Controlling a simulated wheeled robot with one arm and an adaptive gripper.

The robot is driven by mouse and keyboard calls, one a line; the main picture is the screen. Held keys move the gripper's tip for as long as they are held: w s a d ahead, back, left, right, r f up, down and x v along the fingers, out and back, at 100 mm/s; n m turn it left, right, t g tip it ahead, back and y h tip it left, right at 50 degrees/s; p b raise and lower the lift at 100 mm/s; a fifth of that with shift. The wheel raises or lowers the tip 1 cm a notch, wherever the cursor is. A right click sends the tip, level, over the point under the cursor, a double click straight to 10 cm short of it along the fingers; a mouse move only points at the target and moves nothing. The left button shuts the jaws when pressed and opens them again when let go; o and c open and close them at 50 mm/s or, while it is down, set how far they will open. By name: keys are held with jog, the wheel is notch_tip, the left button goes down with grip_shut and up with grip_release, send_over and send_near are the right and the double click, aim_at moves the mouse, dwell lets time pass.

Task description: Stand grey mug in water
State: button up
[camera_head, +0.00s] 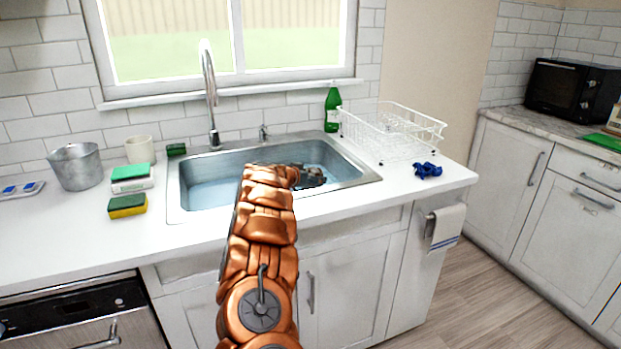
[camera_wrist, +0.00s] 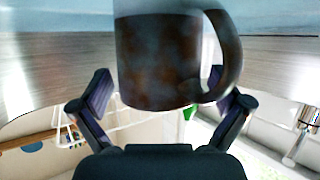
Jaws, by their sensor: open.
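The grey mug (camera_wrist: 160,60), with brown stains, fills the upper middle of the wrist view, its handle on the right. My gripper (camera_wrist: 158,88) is open, with one finger on each side of the mug; I see a gap on the left, and the right finger overlaps the handle area. In the head view my gripper (camera_head: 311,177) is low over the right part of the sink (camera_head: 176,197), which holds bluish water (camera_head: 212,190). I cannot make out the mug there. Whether it stands or tilts is unclear.
A white dish rack (camera_head: 405,137), a green bottle (camera_head: 332,110) and a blue crumpled cloth (camera_head: 427,170) are right of the sink. A metal bucket (camera_head: 76,168), a cream mug (camera_head: 139,150) and sponges (camera_head: 127,206) stand left. The tap (camera_head: 211,95) rises behind the sink.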

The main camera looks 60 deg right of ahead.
jog(key=shift+r, duration=0.1)
jog(key=v, duration=0.7)
jog(key=shift+a+b, duration=0.25)
jog(key=shift+b, duration=0.1)
jog(key=shift+r, duration=0.1)
